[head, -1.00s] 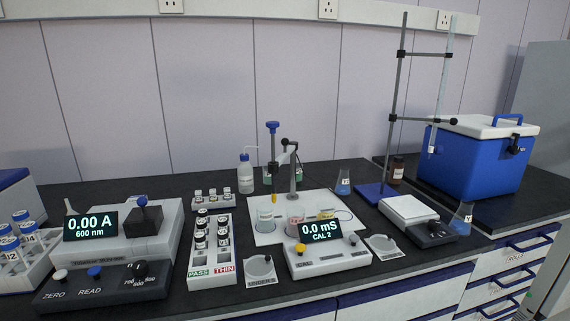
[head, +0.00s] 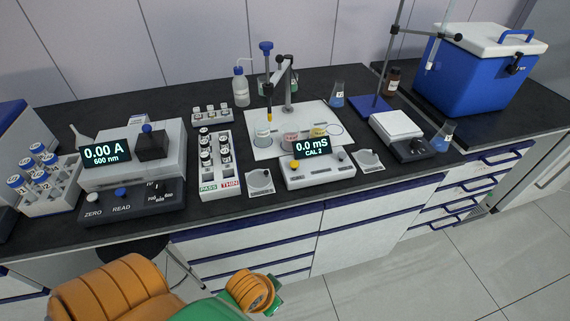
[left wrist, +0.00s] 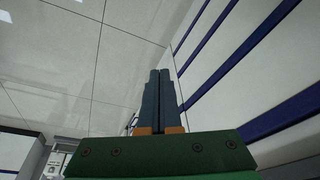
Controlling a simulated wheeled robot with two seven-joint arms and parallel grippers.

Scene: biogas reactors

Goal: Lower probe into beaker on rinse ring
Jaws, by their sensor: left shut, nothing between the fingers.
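The probe (head: 268,95) hangs from a jointed arm on a stand (head: 288,85), with a blue knob (head: 266,46) at its top. Its tip is above or at the mouth of a clear beaker (head: 263,134) at the left of a white tray (head: 262,152); I cannot tell if it is inside. Two more beakers, with red (head: 291,139) and yellow (head: 319,131) labels, stand to the right, partly behind the meter. The rinse ring cannot be made out. My left gripper (left wrist: 159,75) is shut and empty in the left wrist view, pointing along the cabinet fronts, away from the probe. My right gripper is not in view.
The conductivity meter (head: 318,172) reading 0.0 mS, CAL 2 stands before the tray. A vial rack (head: 220,178), photometer (head: 110,177) and wash bottle (head: 240,88) are to the left. A burette stand, balance (head: 395,122) and blue cooler (head: 478,75) are right.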

